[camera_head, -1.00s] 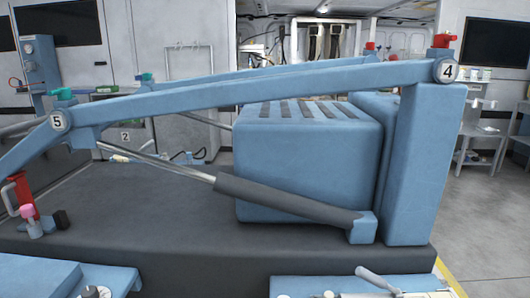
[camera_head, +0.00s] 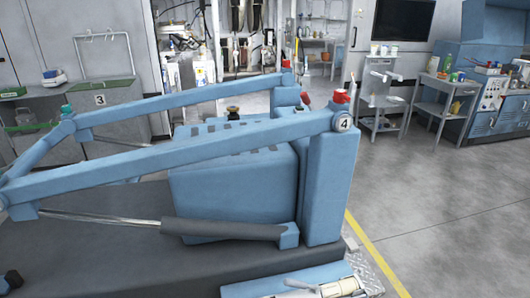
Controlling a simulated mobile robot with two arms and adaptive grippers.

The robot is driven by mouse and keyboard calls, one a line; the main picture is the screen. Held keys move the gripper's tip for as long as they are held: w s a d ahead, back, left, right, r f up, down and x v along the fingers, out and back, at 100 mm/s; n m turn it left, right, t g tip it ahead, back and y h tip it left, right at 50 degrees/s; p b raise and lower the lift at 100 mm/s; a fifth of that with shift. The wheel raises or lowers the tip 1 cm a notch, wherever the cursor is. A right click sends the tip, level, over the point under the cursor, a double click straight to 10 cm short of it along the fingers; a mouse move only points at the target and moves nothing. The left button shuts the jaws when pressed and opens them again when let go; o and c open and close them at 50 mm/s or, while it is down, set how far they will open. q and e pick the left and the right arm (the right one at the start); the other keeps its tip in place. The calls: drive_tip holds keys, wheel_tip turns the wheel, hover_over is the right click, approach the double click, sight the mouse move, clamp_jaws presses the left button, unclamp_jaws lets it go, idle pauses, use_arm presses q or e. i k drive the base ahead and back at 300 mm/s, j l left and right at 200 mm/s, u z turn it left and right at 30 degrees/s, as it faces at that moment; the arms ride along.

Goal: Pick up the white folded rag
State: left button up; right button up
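I cannot make out the white folded rag anywhere in the head view. Shelves and carts at the back hold small items too small to tell apart. Neither of my grippers shows in this view.
A large blue lift machine (camera_head: 230,185) with long sloping arms fills the left and middle. A blue surface (camera_head: 245,291) with pale metal parts (camera_head: 340,288) lies at the bottom edge. A grey shelf cart (camera_head: 383,100), another cart (camera_head: 443,110) and a blue cabinet (camera_head: 495,100) stand back right. Grey floor (camera_head: 440,215) is clear at right.

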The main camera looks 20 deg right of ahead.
sight(352, 247)
drive_tip(key=z, duration=1.25)
drive_tip(key=u, duration=2.05)
drive_tip(key=z, duration=2.05)
drive_tip(key=i+l+z, duration=0.4)
drive_tip(key=l, duration=0.15)
drive_tip(key=i+l+z, duration=0.35)
drive_tip(key=l, duration=0.15)
drive_tip(key=i+l+z, duration=0.4)
drive_tip(key=k, duration=0.05)
